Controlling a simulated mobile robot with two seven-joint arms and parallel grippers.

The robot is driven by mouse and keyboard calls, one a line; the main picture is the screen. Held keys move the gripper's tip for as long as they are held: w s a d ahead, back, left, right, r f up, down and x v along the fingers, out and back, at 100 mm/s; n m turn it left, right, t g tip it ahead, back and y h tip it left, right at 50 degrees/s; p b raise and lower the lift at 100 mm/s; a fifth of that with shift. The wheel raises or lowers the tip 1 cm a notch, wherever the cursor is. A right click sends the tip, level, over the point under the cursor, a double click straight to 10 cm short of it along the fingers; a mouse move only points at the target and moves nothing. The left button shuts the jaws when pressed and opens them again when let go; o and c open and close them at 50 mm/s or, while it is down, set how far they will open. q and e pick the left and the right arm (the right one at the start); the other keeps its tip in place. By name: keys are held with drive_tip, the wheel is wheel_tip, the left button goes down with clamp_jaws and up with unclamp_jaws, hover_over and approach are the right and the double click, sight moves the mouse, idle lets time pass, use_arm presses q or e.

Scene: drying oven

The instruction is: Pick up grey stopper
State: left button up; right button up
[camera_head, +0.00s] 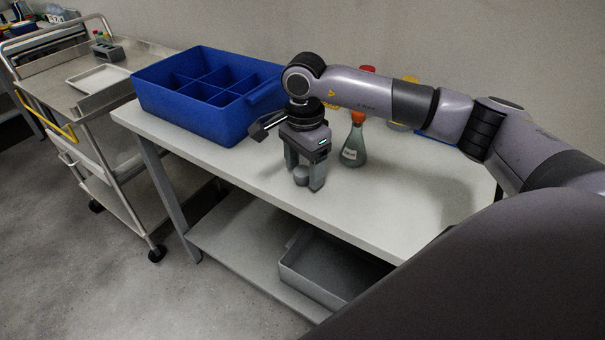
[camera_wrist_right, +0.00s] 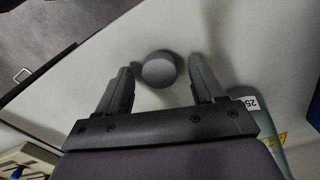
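The grey stopper (camera_head: 301,175) stands on the white table (camera_head: 376,205), near its front edge. My right gripper (camera_head: 304,182) points down over it, with its fingers on either side of the stopper. In the right wrist view the stopper (camera_wrist_right: 159,69) lies between the tips of the open fingers of the right gripper (camera_wrist_right: 163,80). Gaps show between the stopper and both fingers there. My left gripper is not in view.
A blue divided bin (camera_head: 190,122) stands left of the right gripper. A flask with an orange stopper (camera_head: 355,148) stands close to its right, with more coloured-topped vessels behind my arm. A grey tray (camera_head: 318,276) sits on the lower shelf. A metal cart (camera_head: 125,92) stands at left.

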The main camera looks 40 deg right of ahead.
drive_tip(key=c, duration=1.1)
drive_tip(key=shift+o, duration=0.2)
drive_tip(key=shift+r, duration=0.15)
